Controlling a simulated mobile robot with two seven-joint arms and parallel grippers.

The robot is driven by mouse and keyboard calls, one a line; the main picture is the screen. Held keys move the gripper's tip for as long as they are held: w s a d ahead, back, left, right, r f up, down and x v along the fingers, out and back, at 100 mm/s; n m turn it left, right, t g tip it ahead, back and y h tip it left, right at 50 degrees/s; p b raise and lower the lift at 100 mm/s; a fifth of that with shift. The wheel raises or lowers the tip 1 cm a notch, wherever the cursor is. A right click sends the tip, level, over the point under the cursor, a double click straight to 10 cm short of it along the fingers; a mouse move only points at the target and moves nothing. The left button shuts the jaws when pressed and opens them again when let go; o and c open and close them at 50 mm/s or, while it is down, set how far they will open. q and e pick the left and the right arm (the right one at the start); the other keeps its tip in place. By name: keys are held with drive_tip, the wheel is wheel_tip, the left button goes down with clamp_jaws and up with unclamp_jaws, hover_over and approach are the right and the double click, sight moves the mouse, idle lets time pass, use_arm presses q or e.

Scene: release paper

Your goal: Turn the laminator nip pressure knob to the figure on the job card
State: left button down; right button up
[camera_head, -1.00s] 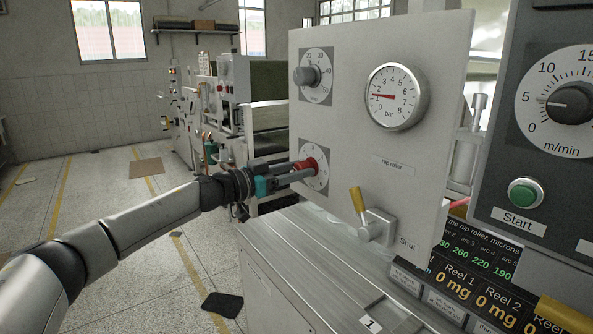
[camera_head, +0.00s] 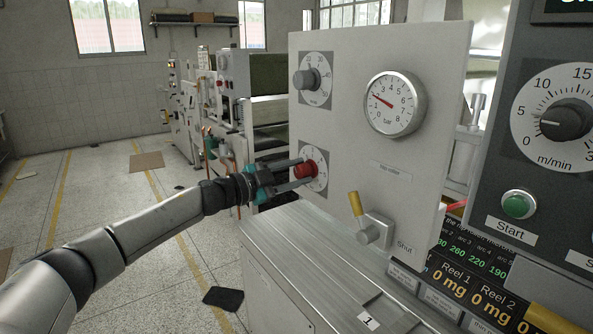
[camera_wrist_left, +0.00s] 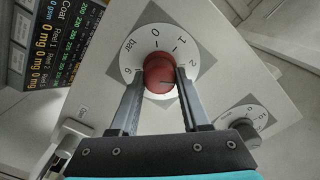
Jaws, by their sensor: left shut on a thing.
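The red nip pressure knob (camera_head: 306,169) sits on a white dial marked in bar, low on the left of the pale panel (camera_head: 430,110). My left gripper (camera_head: 297,174) comes from the left and is shut on the knob, one finger on each side. The wrist view shows the same grip on the red knob (camera_wrist_left: 160,73); the dial's figures show around it, but its pointer is too unclear to read. I cannot make out a job card. My right gripper is not in view.
Above the red knob is a black knob (camera_head: 306,77) on another dial. A yellow-handled lever (camera_head: 357,203) stands beside "Shut". At right are the m/min knob (camera_head: 566,120) and green Start button (camera_head: 518,204). A metal ledge (camera_head: 290,245) runs below the panel.

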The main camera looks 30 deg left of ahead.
use_arm(q)
drive_tip(key=m, duration=0.5)
drive_tip(key=shift+f+m, duration=0.1)
drive_tip(key=shift+m, duration=0.3)
drive_tip(key=m+b, duration=0.1)
drive_tip(key=m, duration=0.1)
drive_tip(key=shift+m, duration=0.3)
drive_tip(key=m+b, duration=0.1)
drive_tip(key=m, duration=0.2)
drive_tip(key=shift+f+m, duration=0.1)
drive_tip(key=shift+m, duration=0.2)
drive_tip(key=m+b, duration=0.3)
drive_tip(key=m, duration=0.3)
drive_tip(key=shift+f+b, duration=0.1)
drive_tip(key=shift+b, duration=0.25)
drive_tip(key=m+b, duration=0.3)
drive_tip(key=m, duration=0.3)
drive_tip(key=shift+c, duration=1.9)
unclamp_jaws()
